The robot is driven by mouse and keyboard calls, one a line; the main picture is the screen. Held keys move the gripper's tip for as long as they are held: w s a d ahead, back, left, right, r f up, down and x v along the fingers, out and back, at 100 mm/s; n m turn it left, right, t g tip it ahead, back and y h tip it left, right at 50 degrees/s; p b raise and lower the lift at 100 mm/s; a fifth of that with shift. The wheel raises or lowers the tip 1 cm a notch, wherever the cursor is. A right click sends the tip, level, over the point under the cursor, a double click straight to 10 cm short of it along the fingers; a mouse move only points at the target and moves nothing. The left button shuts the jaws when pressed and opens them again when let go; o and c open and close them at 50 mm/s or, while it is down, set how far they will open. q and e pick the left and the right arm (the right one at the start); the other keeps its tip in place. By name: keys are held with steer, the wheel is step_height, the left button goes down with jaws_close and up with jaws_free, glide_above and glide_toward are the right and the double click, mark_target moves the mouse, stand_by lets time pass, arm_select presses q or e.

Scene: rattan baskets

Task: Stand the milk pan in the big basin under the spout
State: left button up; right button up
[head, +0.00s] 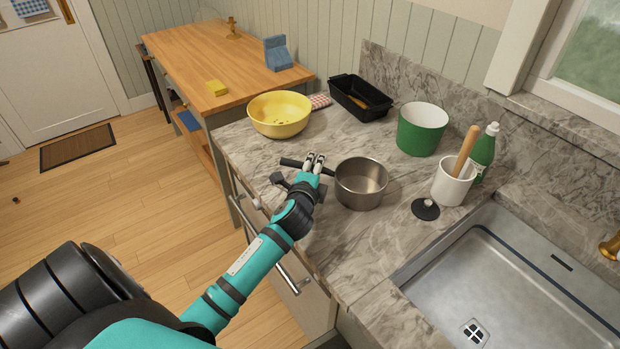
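The milk pan (361,186), a small steel pot with a dark handle (291,162), stands upright on the marble counter, left of the sink. Its handle points left. My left gripper (314,160) is at the handle, its fingertips over the handle's middle. Whether the fingers are closed on it is not clear. The big basin (520,290) is the steel sink at the lower right, with a drain and no pan in it. Part of a brass spout (611,246) shows at the right edge. My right gripper is not in view.
Between pan and basin stands a black round-based item (425,209). A white crock (453,184), green bottle (485,150) and green pot (421,130) stand behind it. Counter in front of the pan is clear.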

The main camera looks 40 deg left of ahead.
arm_select(q)
steer(key=b+v, duration=0.1)
steer(key=v, duration=1)
